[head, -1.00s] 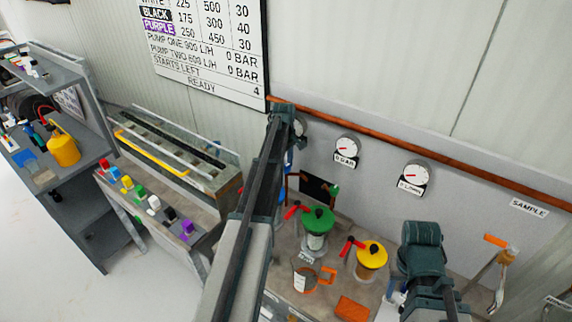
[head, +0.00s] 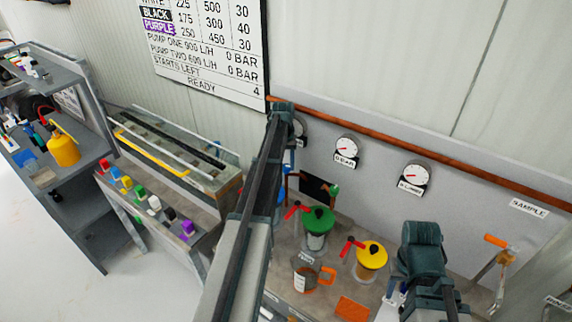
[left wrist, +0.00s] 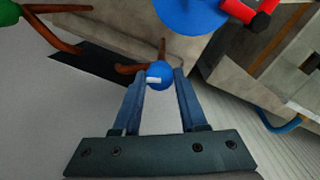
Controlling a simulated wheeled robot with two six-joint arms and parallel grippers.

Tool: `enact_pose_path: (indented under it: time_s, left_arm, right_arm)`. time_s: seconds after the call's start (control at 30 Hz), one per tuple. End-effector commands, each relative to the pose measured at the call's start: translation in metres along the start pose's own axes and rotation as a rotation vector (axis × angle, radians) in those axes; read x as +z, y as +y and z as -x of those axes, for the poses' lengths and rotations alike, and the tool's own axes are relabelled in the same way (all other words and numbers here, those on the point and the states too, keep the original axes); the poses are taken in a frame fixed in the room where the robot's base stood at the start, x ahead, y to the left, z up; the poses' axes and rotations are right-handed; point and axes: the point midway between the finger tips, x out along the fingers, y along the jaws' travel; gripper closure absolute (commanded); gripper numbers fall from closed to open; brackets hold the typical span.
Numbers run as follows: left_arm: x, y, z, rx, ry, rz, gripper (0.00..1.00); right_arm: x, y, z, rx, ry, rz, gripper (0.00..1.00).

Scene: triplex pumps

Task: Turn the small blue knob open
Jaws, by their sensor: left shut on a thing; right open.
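The small blue knob (left wrist: 158,72), a round ball with a white mark, sits between the fingertips of my left gripper (left wrist: 160,80) in the left wrist view. The gripper is shut on it. The mark lies nearly level across the picture. In the head view my left arm covers the knob and most of that gripper. My right gripper (head: 424,262) hangs over the bench at the right, empty and open, its fingers mostly hidden.
A large blue lid (left wrist: 190,14) with a red handle is close to the left gripper. Green (head: 318,220) and yellow (head: 372,256) lidded pots stand on the bench. A copper pipe (head: 400,145) and gauges (head: 346,149) line the back panel. Coloured blocks (head: 140,192) stand at left.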

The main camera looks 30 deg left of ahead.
Motion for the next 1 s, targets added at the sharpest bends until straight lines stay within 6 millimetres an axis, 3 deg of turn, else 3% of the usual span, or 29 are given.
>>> enact_pose_path:
  time_s: [0.5,1.0]
  left_arm:
    - [-0.0008,0.0003,0.0000,0.000,-0.012,-0.311,1.00]
    - [-0.0007,0.0004,0.0000,0.000,-0.014,-0.368,1.00]
  right_arm:
    - [0.0000,0.0000,0.0000,0.000,0.000,0.000,0.50]
    - [0.0000,0.0000,0.0001,0.000,0.000,0.000,0.50]
